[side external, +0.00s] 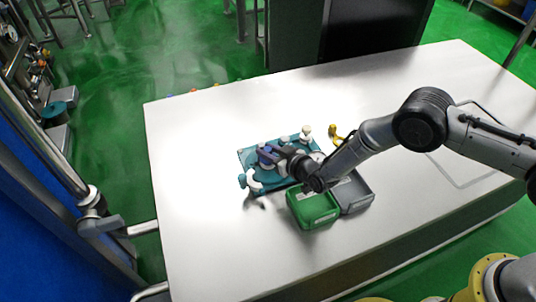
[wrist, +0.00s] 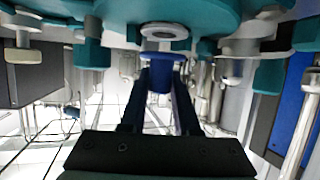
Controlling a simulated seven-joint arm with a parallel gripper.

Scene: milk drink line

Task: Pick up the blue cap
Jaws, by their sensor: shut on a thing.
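The blue cap (wrist: 161,75) is between my gripper's two fingers in the wrist view, just below a teal part with a round grey-white ring. My gripper (wrist: 160,92) is shut on it. In the side view my gripper (side external: 267,156) reaches left over the teal fixture (side external: 246,157), with a bit of blue at its tip. The fingers and arm hide much of the cap and part of the fixture there. I cannot tell whether the cap touches the teal part above it.
A green box (side external: 313,212) and a grey box (side external: 354,193) stand close in front of the fixture. A yellow object (side external: 335,137) and a pale knob (side external: 306,131) are behind it. The white table (side external: 195,200) is clear at left.

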